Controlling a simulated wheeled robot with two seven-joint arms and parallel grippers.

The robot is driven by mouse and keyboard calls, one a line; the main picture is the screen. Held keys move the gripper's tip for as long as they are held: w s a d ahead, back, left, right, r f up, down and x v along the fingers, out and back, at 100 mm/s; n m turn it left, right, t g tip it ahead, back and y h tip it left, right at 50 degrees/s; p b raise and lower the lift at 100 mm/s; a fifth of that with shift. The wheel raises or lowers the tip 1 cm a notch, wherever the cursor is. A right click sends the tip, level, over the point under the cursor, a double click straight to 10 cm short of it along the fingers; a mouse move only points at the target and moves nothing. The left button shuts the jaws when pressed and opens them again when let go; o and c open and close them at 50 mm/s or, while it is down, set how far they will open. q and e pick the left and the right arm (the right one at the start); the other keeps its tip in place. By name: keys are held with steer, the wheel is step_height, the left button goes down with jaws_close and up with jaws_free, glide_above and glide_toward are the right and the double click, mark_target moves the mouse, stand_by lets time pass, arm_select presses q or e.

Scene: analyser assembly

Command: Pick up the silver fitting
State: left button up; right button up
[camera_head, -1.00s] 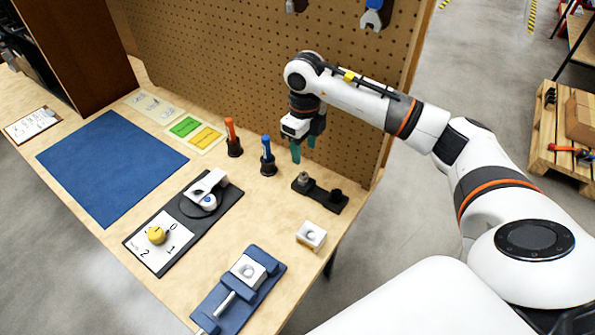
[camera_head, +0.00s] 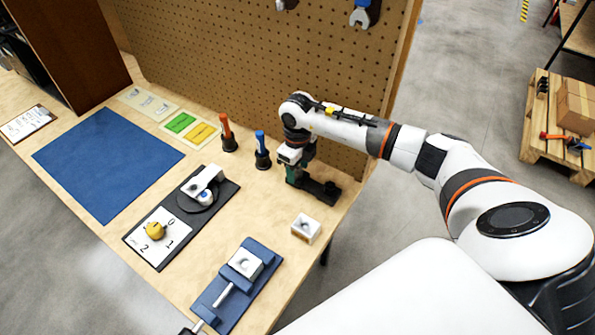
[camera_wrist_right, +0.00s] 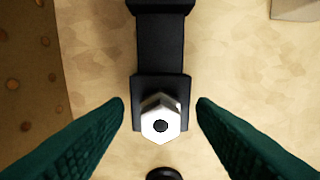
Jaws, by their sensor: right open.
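The silver fitting (camera_wrist_right: 161,121) shows in the right wrist view as a hexagonal metal piece with a dark hole, standing upright in one end of a black holder (camera_wrist_right: 162,45). My right gripper (camera_wrist_right: 161,112) is open, with one green finger on each side of the fitting and a gap on both sides. In the head view my right gripper (camera_head: 297,172) is low over the left end of the black holder (camera_head: 322,190) and hides the fitting. My left gripper is not in view.
Blue-handled (camera_head: 261,143) and orange-handled (camera_head: 226,133) tools stand left of my right gripper. A white block (camera_head: 305,228) and a blue vise (camera_head: 236,287) lie nearer. The pegboard (camera_head: 250,70) rises close behind. A blue mat (camera_head: 108,164) is at left.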

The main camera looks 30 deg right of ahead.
steer(key=c, duration=1.1)
steer(key=shift+o, duration=0.2)
steer(key=shift+r, duration=0.1)
